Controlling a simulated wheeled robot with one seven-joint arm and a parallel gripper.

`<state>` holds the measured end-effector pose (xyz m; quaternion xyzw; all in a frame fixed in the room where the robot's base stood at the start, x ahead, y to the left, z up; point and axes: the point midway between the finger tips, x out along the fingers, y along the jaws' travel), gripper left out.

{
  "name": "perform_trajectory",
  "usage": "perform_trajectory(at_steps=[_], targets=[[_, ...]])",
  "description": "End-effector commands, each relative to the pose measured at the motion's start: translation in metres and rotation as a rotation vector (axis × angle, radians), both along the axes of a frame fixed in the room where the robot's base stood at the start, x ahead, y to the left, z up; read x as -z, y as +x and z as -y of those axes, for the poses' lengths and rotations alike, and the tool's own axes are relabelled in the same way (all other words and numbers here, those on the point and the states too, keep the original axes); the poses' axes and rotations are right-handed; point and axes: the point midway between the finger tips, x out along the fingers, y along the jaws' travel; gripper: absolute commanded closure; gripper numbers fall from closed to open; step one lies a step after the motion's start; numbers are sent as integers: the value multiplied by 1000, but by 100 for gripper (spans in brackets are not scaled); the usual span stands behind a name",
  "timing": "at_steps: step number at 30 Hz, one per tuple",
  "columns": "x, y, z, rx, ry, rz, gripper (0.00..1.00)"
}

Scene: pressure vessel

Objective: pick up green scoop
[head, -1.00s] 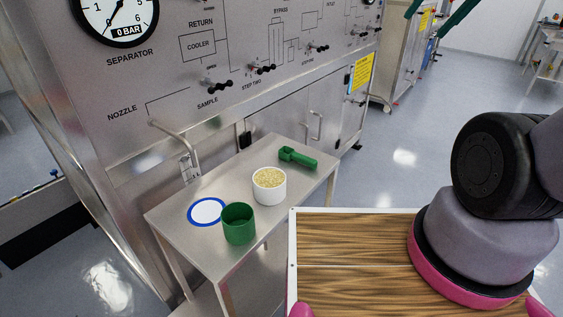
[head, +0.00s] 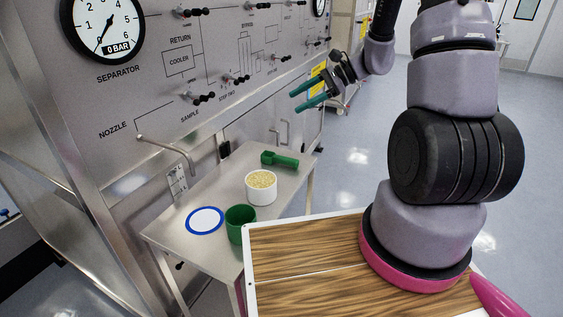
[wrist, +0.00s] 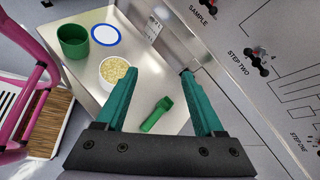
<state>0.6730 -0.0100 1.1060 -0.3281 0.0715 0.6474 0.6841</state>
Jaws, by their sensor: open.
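The green scoop (head: 280,159) lies on the metal table near its far right end, beyond the white tub. In the wrist view the scoop (wrist: 157,114) shows between and beyond my two teal fingers, apart from both. My gripper (head: 305,95) is above the far right end of the table, in front of the panel. The gripper also shows in the wrist view (wrist: 158,80), its fingers spread wide with nothing between them.
A white tub (head: 261,189) of pale granules, an open green cup (head: 240,222) and a blue-rimmed white disc (head: 205,220) stand on the table (head: 178,232). The nozzle pipe (head: 168,145) juts over the table. Panel valve knobs (head: 235,79) stick out near my gripper.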

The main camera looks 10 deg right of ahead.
Motion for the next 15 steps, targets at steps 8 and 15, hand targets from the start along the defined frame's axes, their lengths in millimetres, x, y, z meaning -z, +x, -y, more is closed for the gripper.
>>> perform_trajectory(at_steps=[8, 15], targets=[[118, 42, 29, 298, 190, -185, 30], [205, 50, 56, 515, 271, -278, 30]])
